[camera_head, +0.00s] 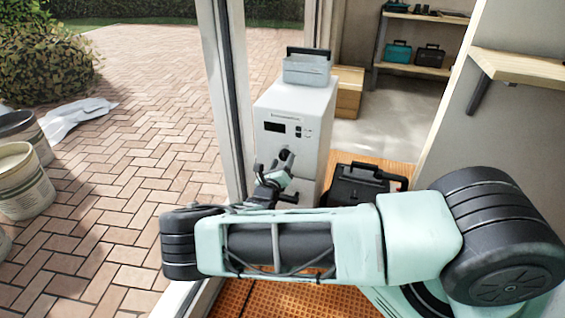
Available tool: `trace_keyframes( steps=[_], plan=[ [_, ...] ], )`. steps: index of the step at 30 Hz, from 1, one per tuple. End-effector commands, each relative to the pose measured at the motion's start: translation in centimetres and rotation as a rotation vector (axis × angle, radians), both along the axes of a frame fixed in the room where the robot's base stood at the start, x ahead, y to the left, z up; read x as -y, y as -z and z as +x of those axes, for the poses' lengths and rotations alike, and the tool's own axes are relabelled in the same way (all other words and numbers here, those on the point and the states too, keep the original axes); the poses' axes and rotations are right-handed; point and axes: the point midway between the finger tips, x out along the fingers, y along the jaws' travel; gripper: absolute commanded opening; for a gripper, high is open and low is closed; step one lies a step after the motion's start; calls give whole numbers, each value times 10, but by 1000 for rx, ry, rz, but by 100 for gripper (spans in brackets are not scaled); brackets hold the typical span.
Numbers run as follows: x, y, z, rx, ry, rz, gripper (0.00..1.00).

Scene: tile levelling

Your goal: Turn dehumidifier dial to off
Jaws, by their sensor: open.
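The dehumidifier (310,112) is a white upright cabinet standing just inside the door frame. Its front has a dark display (275,127) with small buttons beside it. A dark round dial (284,154) sits below the display, partly hidden by my gripper. My gripper (287,163) is open in front of the dial, its fingers very near it. I cannot tell whether they touch the dial or are around it. The dial's pointer and markings are too small to read.
A grey box (307,70) with a dark handle sits on the dehumidifier. A black case (362,186) stands to its right on orange flooring. The door frame (233,100) is close on the left. Buckets (22,185) stand outside on brick paving. A wooden shelf (525,68) juts out at right.

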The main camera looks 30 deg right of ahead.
Motion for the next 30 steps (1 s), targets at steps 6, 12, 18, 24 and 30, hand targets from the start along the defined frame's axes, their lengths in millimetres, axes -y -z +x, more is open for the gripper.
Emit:
trace_keyframes(
  steps=[6,12,18,24,30],
  plan=[
    [-33,2,-23,-1,-4,1,56],
    [-70,7,-53,-2,-3,2,56],
    [-104,12,-81,-2,-2,2,56],
    [-125,15,-97,-1,-1,1,56],
    [-131,16,-104,-2,1,0,56]
  ],
)
